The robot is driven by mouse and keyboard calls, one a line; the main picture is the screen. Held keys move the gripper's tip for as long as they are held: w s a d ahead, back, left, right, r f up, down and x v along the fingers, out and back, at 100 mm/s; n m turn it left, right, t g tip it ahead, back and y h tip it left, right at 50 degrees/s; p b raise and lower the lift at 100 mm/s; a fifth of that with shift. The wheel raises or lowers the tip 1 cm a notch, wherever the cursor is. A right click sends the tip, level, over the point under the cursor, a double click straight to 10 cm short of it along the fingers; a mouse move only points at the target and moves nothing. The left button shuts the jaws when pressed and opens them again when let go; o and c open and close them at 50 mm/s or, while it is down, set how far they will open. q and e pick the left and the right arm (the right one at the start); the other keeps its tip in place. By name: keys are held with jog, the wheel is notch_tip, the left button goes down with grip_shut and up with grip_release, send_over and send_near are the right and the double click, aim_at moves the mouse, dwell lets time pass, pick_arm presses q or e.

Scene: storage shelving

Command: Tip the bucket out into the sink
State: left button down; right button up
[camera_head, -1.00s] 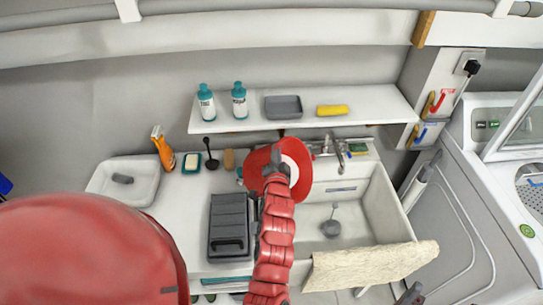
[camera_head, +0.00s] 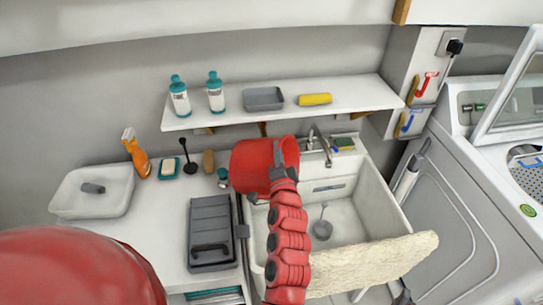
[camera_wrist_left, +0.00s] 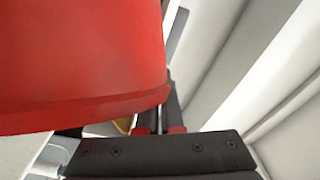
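The red bucket (camera_head: 256,166) hangs over the counter's right edge and the left side of the sink (camera_head: 378,192). It lies tilted on its side, with its open end toward the right. My left gripper (camera_head: 282,178) is at the bucket's near right side and appears shut on it; the contact is partly hidden. In the left wrist view the bucket (camera_wrist_left: 80,55) fills the upper left, and the gripper's dark fingers (camera_wrist_left: 160,118) run behind its lower edge. The bucket's contents are not visible. My right gripper cannot be made out.
A grey ladle-like tool (camera_head: 322,226) lies in the sink, below the tap (camera_head: 320,145). A beige cloth (camera_head: 365,264) covers the sink's front edge. A dark grey case (camera_head: 211,230) and a white basin (camera_head: 95,190) are on the counter. A shelf (camera_head: 345,93) hangs above.

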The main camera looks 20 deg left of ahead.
pick_arm(q)
jog(key=d+f+m+t+b, duration=0.2)
jog(key=d+f+m+b, duration=0.2)
jog(key=d+b, duration=0.6)
jog(key=shift+w+m+t+b, duration=0.35)
jog(key=shift+m+t+b, duration=0.05)
jog(key=shift+m, duration=0.8)
jog(key=shift+d, duration=0.1)
dwell(0.9)
